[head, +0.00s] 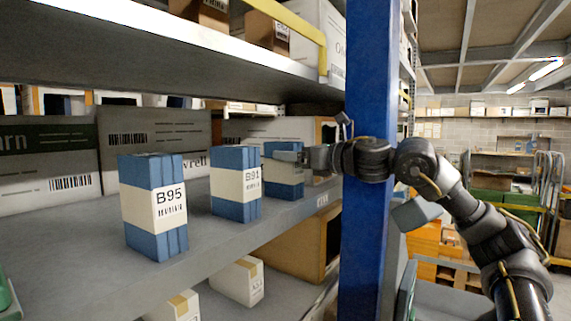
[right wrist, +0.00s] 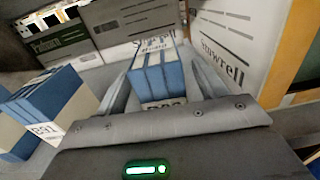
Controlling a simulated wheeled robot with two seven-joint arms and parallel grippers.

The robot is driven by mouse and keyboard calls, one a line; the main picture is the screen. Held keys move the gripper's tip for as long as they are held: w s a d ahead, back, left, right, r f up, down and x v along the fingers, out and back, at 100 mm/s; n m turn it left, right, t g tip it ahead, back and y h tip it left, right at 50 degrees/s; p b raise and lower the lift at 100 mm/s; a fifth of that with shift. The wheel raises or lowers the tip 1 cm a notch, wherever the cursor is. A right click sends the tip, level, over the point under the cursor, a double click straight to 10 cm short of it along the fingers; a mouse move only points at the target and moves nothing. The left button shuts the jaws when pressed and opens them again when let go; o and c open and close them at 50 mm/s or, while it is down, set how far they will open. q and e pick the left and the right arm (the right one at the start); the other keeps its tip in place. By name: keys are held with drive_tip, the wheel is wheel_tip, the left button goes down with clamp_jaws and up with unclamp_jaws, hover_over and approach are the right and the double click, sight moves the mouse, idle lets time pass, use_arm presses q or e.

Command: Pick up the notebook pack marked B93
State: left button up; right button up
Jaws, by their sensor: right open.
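Three blue notebook packs with white bands stand on the grey shelf (head: 80,270). The nearest pack (head: 154,245) reads B95, and the middle pack (head: 236,158) reads B91; the B91 pack also shows at the left of the right wrist view (right wrist: 45,98). The third pack (head: 284,176) is farthest right, by the blue post. My right gripper (head: 292,157) is at this third pack. In the right wrist view the third pack (right wrist: 158,76) stands between the two open fingers, with a gap on each side. Its label starts like B9, but its lower part is hidden by my gripper.
The blue rack post (head: 366,220) stands just right of the third pack, with my right arm passing across it. Large grey cartons (head: 150,135) stand behind the packs. An upper shelf (head: 200,50) hangs above. The shelf front is clear between the packs.

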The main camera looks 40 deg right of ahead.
use_arm(q)
drive_tip(key=shift+s+r+p, duration=0.2)
drive_tip(key=shift+r+p, duration=0.3)
drive_tip(key=shift+r, duration=0.4)
use_arm(e)
drive_tip(key=x, duration=0.3)
drive_tip(key=shift+w, duration=0.15)
drive_tip(key=shift+c, duration=0.3)
drive_tip(key=shift+d, duration=0.1)
drive_tip(key=shift+c, duration=1.1)
drive_tip(key=c, duration=1.1)
drive_tip(key=shift+r, duration=0.1)
